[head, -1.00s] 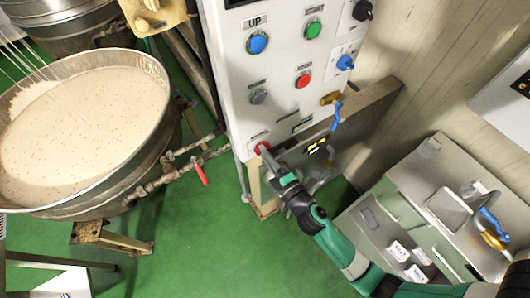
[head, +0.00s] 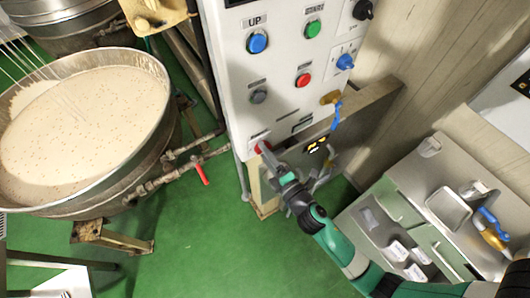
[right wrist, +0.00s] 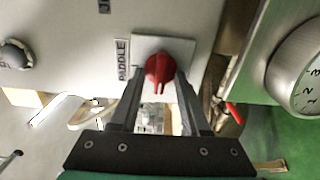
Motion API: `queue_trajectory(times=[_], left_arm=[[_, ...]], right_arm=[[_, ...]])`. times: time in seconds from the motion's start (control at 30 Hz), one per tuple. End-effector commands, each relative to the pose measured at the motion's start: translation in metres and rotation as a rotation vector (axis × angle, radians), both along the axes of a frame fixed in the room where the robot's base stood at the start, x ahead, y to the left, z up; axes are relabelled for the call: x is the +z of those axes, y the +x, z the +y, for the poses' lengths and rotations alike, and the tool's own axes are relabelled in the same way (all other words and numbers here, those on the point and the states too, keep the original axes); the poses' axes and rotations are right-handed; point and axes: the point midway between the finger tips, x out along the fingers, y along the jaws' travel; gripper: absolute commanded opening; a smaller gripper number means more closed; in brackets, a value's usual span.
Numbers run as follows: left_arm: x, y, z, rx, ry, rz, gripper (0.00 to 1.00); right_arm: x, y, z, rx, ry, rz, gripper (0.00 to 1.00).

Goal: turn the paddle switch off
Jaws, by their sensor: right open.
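The paddle switch (right wrist: 160,72) is a red rotary knob on a pale square plate, beside a label reading PADDLE in the right wrist view. In the head view the paddle switch (head: 262,146) is at the bottom of the white control panel (head: 283,100), partly hidden by my right gripper (head: 266,153). In the right wrist view my right gripper (right wrist: 160,88) is open, with one finger on each side of the red knob. I cannot tell whether the fingers touch it. My left gripper is in no view.
A large kettle (head: 160,140) of pale nougat stands at the left. Other buttons and knobs sit above the switch on the panel. A red-handled valve pipe (head: 203,174) is left of the panel. A grey cabinet (head: 395,185) with trays stands at the right. Green floor is clear below.

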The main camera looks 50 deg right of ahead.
Motion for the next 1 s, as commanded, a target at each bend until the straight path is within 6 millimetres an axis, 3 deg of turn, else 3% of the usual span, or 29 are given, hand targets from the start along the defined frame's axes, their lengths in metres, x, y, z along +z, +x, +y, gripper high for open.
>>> queue_trajectory(times=[0.17,0.27,0.6,0.7,1.0], left_arm=[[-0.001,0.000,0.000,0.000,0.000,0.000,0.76],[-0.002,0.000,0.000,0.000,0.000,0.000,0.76],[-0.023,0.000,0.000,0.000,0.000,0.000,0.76],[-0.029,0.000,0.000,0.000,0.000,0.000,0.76],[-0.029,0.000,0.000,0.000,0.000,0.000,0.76]], right_arm=[[-0.001,-0.003,0.001,0.000,0.000,0.001,0.46],[-0.003,-0.015,0.004,0.000,0.001,0.003,0.46],[-0.005,-0.090,0.024,0.003,0.001,0.002,0.46],[-0.004,-0.104,0.027,0.002,0.001,0.002,0.46],[0.000,-0.113,0.029,-0.001,0.000,0.000,0.46]])
